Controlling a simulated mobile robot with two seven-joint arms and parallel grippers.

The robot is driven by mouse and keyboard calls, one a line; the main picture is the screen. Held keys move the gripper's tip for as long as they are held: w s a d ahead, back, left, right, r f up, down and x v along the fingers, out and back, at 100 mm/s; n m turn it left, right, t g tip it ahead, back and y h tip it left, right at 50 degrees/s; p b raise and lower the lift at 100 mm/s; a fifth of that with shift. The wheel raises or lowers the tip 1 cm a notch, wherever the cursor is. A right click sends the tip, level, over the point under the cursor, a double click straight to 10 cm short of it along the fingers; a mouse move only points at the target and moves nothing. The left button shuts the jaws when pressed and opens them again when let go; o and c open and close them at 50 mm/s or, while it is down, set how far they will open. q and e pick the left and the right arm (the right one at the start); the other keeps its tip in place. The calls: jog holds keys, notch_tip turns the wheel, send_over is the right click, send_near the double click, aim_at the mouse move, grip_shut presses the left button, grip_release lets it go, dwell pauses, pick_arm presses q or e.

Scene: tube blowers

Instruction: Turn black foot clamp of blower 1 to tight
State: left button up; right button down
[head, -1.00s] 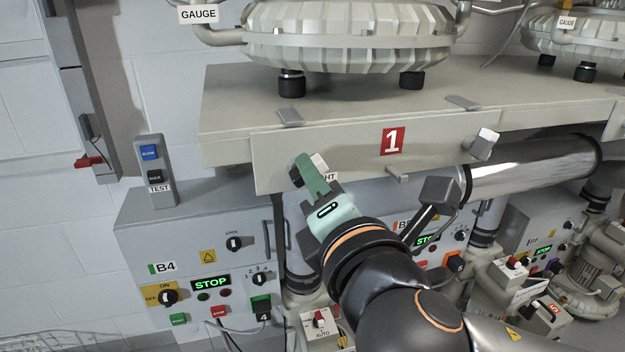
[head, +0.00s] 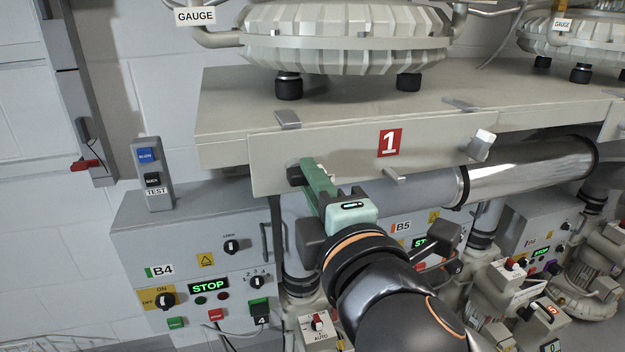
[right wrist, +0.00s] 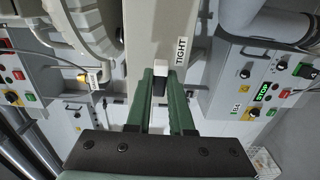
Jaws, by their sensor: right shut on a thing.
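The black foot clamp (head: 294,176) sits low on the left of the beige front panel under blower 1 (head: 350,38). My right gripper (head: 308,168) is shut on this clamp, and its green fingers hide most of it in the head view. In the right wrist view the clamp's black part (right wrist: 158,87) and a white part (right wrist: 161,69) show between the two fingers of my right gripper (right wrist: 160,77). A TIGHT label (right wrist: 181,50) is on the panel beside it. My left gripper is in neither view.
A second, pale-ended clamp (head: 481,145) is at the panel's right, with a small peg (head: 395,174) between them. Control box B4 (head: 190,245) stands below left, a TEST switch box (head: 153,172) above it. A shiny pipe (head: 530,168) runs right.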

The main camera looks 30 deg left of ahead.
dwell(0.3)
jog(key=c, duration=0.8)
grip_release()
jog(key=v, duration=1.2)
jog(key=shift+s+d, duration=0.15)
jog(key=shift+s, duration=0.05)
